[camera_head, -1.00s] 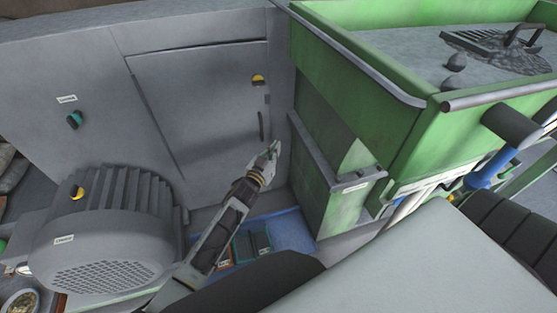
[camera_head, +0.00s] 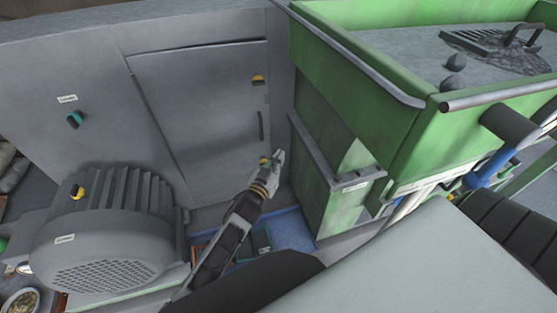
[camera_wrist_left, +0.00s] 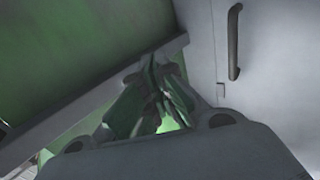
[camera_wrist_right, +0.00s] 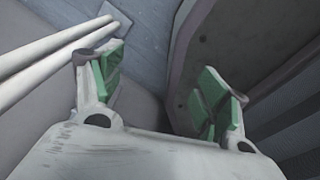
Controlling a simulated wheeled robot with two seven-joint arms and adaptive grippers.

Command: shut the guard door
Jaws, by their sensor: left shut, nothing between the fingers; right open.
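The guard door (camera_head: 205,100) is a grey panel in the grey cabinet wall at the upper left of the head view. It looks flush or nearly flush with its frame. Its dark handle (camera_head: 261,126) is at its right edge, below a yellow and black latch knob (camera_head: 258,80). The handle also shows in the left wrist view (camera_wrist_left: 234,42). My left gripper (camera_head: 276,160) is shut and empty, below the handle, beside the green bin; I cannot tell if it touches anything. My right gripper (camera_wrist_right: 165,85) is open and empty in the right wrist view, and hidden in the head view.
A green hopper (camera_head: 350,75) with grey powder and a grate (camera_head: 495,42) stands at the right. A grey motor (camera_head: 110,235) is at the lower left. A blue tray (camera_head: 285,232) lies on the floor behind my left arm.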

